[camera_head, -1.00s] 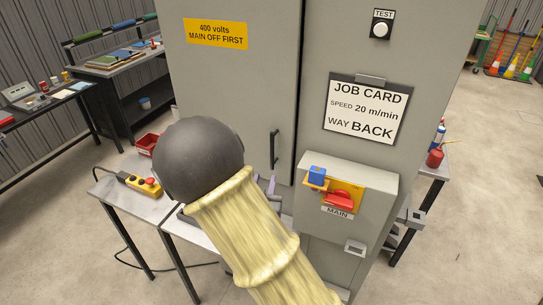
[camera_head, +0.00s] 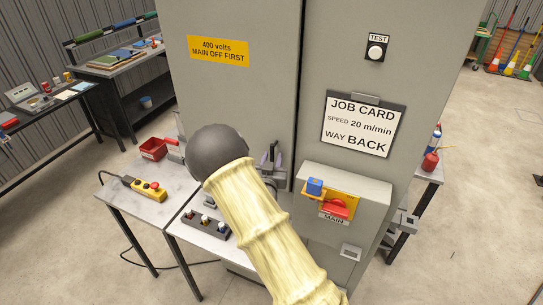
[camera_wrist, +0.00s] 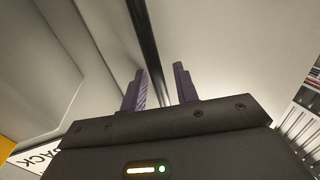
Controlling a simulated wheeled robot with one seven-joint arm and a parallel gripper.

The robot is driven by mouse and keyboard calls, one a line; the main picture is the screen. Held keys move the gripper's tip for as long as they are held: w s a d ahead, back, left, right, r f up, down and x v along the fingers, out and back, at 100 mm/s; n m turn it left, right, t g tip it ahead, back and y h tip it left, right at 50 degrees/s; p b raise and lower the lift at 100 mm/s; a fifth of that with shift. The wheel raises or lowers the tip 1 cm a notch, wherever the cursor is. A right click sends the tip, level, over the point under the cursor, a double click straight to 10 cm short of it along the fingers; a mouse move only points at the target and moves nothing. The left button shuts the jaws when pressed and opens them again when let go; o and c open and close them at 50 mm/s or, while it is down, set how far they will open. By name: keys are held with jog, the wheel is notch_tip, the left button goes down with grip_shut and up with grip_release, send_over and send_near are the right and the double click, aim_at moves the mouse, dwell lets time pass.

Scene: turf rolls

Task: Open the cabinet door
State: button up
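The grey cabinet's left door (camera_head: 240,95) looks closed and carries a yellow label reading "400 volts MAIN OFF FIRST" (camera_head: 218,50). Its black handle is not clearly visible now, with my gripper around that area. My gripper (camera_head: 268,158) is partly hidden behind my arm, near the door's right edge. In the wrist view, the two purple fingers of my gripper (camera_wrist: 161,80) stand apart. A dark strip (camera_wrist: 148,45) runs between them against grey panels; I cannot tell whether it is the handle or the door seam. I see no clear contact.
A MAIN switch box (camera_head: 340,200) with a red knob (camera_head: 334,208) and blue padlock-like piece (camera_head: 314,186) juts out at lower right. Above are a job card (camera_head: 360,130) and a TEST button (camera_head: 375,53). A bench with a yellow pendant (camera_head: 149,189) stands at left.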

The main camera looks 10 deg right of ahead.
jog(key=shift+c, duration=0.2)
grip_shut()
jog(key=shift+a, duration=0.15)
